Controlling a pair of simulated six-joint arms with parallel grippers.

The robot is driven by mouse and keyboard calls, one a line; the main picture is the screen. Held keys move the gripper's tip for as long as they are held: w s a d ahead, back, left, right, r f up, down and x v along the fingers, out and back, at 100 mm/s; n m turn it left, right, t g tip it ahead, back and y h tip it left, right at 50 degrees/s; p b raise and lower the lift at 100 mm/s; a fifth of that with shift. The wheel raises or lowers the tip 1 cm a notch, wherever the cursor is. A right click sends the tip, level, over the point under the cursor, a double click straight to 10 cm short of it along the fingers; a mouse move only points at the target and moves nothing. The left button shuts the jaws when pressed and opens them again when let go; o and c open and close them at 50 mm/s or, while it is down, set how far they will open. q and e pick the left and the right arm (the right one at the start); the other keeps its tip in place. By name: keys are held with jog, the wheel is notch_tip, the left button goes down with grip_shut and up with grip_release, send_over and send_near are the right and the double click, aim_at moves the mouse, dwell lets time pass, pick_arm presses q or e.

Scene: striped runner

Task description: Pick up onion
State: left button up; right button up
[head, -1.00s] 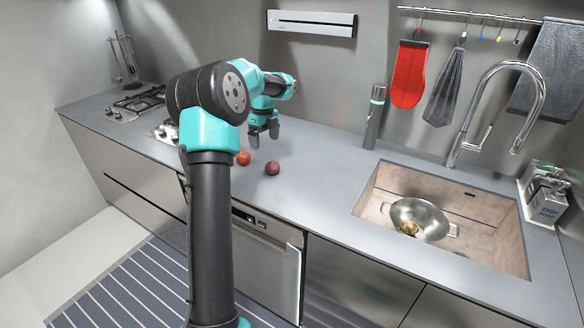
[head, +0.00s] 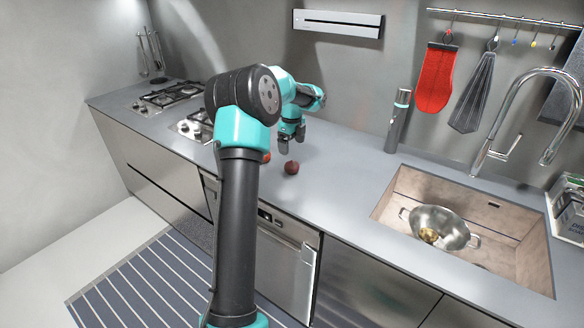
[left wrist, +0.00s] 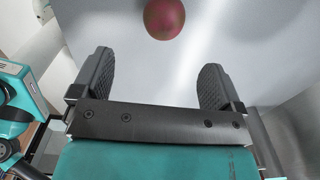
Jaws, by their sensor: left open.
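A dark red round thing (head: 291,167), which looks like a red onion, lies on the grey counter (head: 340,180). A brighter red round thing (head: 267,157) lies just left of it, partly hidden behind my arm. My left gripper (head: 291,142) is above and just behind the dark one, apart from it. In the left wrist view the gripper (left wrist: 156,66) is open and empty, and one reddish round thing (left wrist: 164,18) shows at the top edge, beyond the fingertips; I cannot tell for certain which one. My right gripper is not in view.
A sink (head: 515,255) at the right holds a metal colander (head: 455,225) with something yellowish (head: 428,235) in it. A dark cylinder (head: 397,120) stands at the counter's back. Gas burners (head: 165,97) are at the left. The counter between onion and sink is clear.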

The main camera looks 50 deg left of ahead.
aim_at(292, 161)
pick_arm(q)
notch_tip(292, 161, down, 6)
jog(key=shift+r, duration=0.1)
dwell(0.4)
jog(key=shift+w+a+f, duration=0.1)
jog(key=shift+f, duration=1.25)
jog(key=shift+w+a+f, duration=0.1)
jog(key=shift+f, duration=1.2)
jog(key=c, duration=1.1)
